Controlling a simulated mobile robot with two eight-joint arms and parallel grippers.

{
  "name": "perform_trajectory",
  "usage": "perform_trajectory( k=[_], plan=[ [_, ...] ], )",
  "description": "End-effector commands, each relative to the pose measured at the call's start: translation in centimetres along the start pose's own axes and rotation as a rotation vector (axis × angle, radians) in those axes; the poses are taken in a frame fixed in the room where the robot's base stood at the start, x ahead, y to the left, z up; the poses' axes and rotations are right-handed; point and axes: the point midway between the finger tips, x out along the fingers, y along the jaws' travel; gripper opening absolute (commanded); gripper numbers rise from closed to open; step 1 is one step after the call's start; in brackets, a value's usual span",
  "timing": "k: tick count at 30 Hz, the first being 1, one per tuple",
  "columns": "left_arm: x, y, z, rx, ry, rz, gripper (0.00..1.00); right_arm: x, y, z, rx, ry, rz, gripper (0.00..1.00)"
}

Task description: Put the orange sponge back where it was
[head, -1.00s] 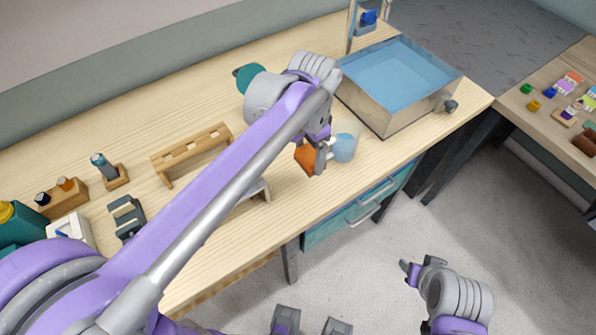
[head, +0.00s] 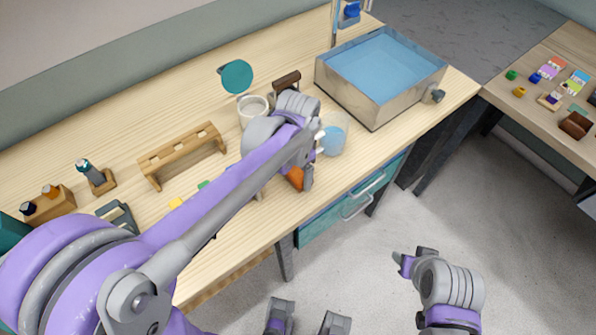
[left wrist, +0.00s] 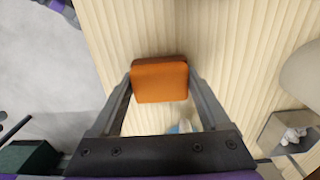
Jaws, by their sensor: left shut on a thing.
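The orange sponge (head: 296,178) is partly hidden behind my left gripper (head: 303,182) in the head view, near the front edge of the wooden bench. In the left wrist view the sponge (left wrist: 160,82) sits squarely between the two fingertips of my left gripper (left wrist: 161,84), which is shut on it. Pale wood lies beneath it; I cannot tell whether it touches the bench. My right gripper (head: 402,261) is low over the floor, away from the bench; its jaw opening cannot be made out.
A beaker with blue liquid (head: 333,136) stands right beside the left gripper. A basin of blue water (head: 372,105) is at the right. A wooden rack (head: 182,157), a white cup (head: 252,108) and a teal disc (head: 237,76) stand behind my left arm.

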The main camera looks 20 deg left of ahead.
Motion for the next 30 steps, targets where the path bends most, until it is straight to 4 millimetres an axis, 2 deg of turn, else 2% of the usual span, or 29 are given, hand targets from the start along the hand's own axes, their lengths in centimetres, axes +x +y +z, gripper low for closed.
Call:
perform_trajectory(
  k=[5, 6, 9, 16, 20, 23, 30],
  plan=[
    [0.3, 0.0, 0.0, 0.000, 0.000, 0.000, 0.19, 0.2, 0.0, 0.2, 0.000, -0.001, 0.000, 0.50],
    [0.4, 0.0, 0.0, 0.000, 0.000, 0.000, 0.81, 0.3, 0.0, 0.2, 0.000, -0.001, 0.000, 0.50],
    [0.3, 0.0, 0.0, 0.000, 0.000, 0.000, 0.99, 0.2, 0.0, 0.1, 0.000, -0.001, 0.000, 0.50],
    [0.2, 0.0, 0.0, 0.000, 0.000, 0.000, 1.00, 0.2, 0.0, 0.1, 0.000, -0.001, 0.000, 0.50],
    [-0.6, 0.0, 0.0, 0.000, 0.000, 0.000, 1.00, -0.1, 0.0, -0.1, 0.000, 0.001, 0.000, 0.50],
    [-2.1, 0.0, 0.0, 0.000, 0.000, 0.000, 1.00, -0.2, 0.0, -0.2, 0.000, 0.001, 0.000, 0.50],
    [-7.4, 0.0, 0.0, 0.000, 0.001, 0.000, 1.00, -0.7, 0.0, -0.6, 0.000, 0.004, 0.000, 0.50]
  ],
)
